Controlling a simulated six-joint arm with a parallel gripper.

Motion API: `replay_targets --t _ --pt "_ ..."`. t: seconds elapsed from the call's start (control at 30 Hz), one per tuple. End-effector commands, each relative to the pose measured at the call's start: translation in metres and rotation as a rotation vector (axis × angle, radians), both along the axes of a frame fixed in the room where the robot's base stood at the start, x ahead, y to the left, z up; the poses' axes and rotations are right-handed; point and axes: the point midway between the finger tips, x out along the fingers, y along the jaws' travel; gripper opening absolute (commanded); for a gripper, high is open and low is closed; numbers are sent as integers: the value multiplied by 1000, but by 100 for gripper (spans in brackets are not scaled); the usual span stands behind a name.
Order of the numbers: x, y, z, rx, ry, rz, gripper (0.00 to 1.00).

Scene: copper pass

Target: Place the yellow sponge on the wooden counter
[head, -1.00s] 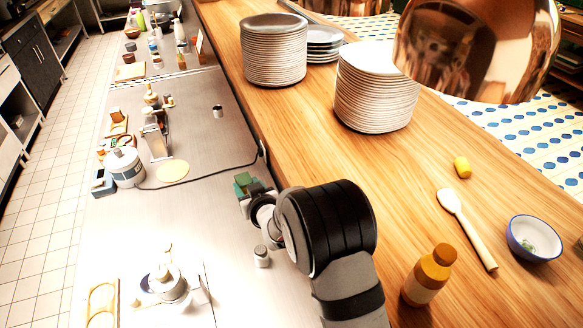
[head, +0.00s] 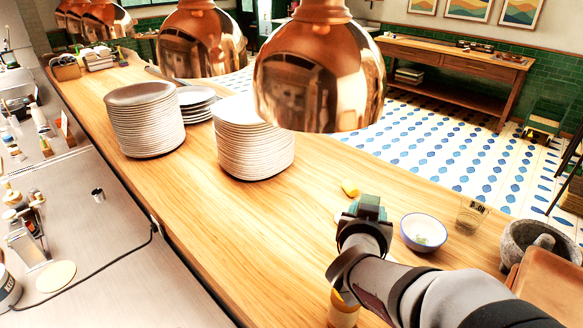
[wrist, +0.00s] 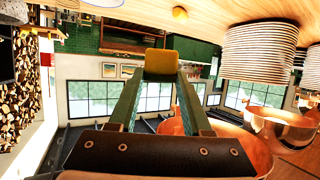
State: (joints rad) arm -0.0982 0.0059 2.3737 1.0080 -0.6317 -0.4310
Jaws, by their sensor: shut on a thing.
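The yellow sponge (wrist: 162,62) is pinched between the two green fingertips of my gripper (wrist: 160,74) in the wrist view. In the head view my gripper (head: 368,207) is over the right part of the wooden counter (head: 185,205). The sponge is hidden there by the fingers. The wrist view is turned over, with the counter (wrist: 215,10) along its top edge and a gap showing between it and the sponge.
A small yellow piece (head: 350,189) lies on the counter beyond my gripper. A blue-rimmed bowl (head: 424,232), a glass (head: 470,215) and a stone mortar (head: 540,245) stand to the right. Plate stacks (head: 253,140) stand left. Copper lamps (head: 320,75) hang above.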

Motion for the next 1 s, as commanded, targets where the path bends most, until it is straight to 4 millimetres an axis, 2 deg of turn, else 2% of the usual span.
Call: replay_targets --t 0.1,0.2,0.3,0.37,0.5,0.63,1.0 --pt "-17 -47 -25 -6 11 -254 0" --pt "-43 -83 -47 -7 10 -474 0" --pt "-74 -109 -64 -5 8 -661 0" --pt "-90 -119 -70 -3 6 -743 0" --pt "-110 -128 -77 0 3 -837 0" --pt "-112 -129 -83 -2 4 -847 0" --pt "-112 -128 -164 -3 7 -844 0"
